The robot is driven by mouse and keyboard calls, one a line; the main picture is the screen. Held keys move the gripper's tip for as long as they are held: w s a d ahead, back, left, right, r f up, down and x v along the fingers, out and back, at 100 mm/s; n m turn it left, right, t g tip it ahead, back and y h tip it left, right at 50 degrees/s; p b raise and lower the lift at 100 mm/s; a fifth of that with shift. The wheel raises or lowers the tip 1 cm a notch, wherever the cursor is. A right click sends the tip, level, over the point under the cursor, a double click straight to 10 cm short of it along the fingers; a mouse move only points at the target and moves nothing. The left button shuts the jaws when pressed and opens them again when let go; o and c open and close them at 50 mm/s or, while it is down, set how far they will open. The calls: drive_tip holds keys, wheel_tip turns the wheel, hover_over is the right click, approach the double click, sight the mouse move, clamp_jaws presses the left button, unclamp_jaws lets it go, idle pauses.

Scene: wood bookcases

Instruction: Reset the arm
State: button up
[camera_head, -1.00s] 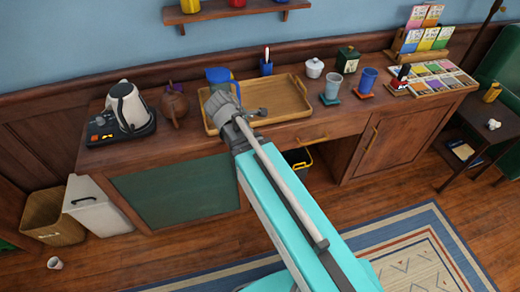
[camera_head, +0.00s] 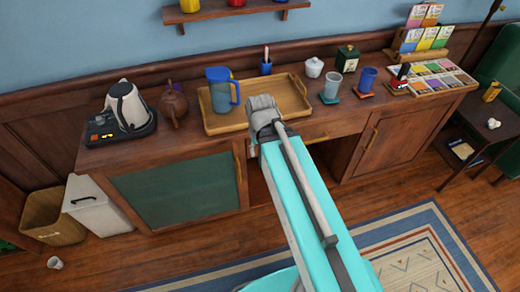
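My arm reaches up from the bottom of the head view, a long turquoise link with a grey rod along it. It ends in a grey joint in front of the tray's front edge. My gripper cannot be made out; the arm's end hides whatever lies behind and below it. A wooden tray (camera_head: 238,123) lies on the long wooden counter (camera_head: 200,148). A blue jug (camera_head: 222,92) with a lid and handle stands upright on the tray's left part, just left of the arm's end.
A kettle (camera_head: 127,104) and a brown teapot (camera_head: 173,106) stand left on the counter. Two cups (camera_head: 332,87) (camera_head: 368,78) on coasters, a white jar (camera_head: 314,68) and a packet rack (camera_head: 425,38) stand right. Bins (camera_head: 95,203) and a fallen cup (camera_head: 55,263) are on the floor.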

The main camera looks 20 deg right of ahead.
drive_tip(key=shift+r+p, duration=0.7)
idle(0.9)
